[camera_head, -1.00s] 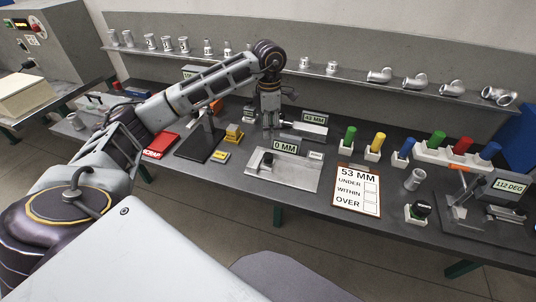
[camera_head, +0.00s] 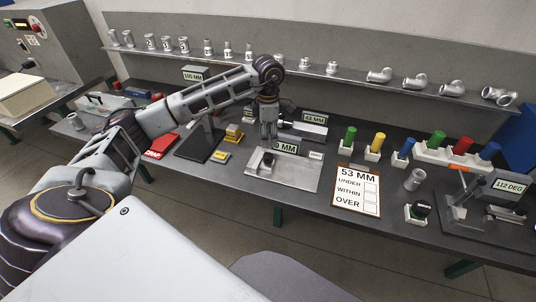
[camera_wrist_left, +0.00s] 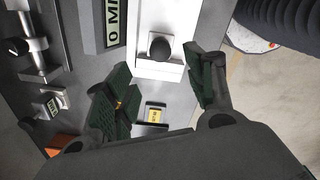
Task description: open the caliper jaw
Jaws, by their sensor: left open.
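The caliper is a flat grey metal plate (camera_head: 298,174) on the bench, with a "0 MM" display (camera_head: 287,148) at its back and a dark knob (camera_head: 267,158) on its left part. In the left wrist view the black knob (camera_wrist_left: 160,45) stands on a pale sliding block (camera_wrist_left: 148,68). My left gripper (camera_head: 267,139) is above and just behind the knob, partly covering the display. In the left wrist view its green-padded fingers (camera_wrist_left: 158,64) are open and apart, with nothing between them. My right gripper is not in view.
A "53 MM" card (camera_head: 357,190) with under, within and over boxes lies to the right. Coloured plugs, a pipe fitting (camera_head: 413,180) and an angle gauge (camera_head: 506,187) stand further right. A shelf of fittings runs behind.

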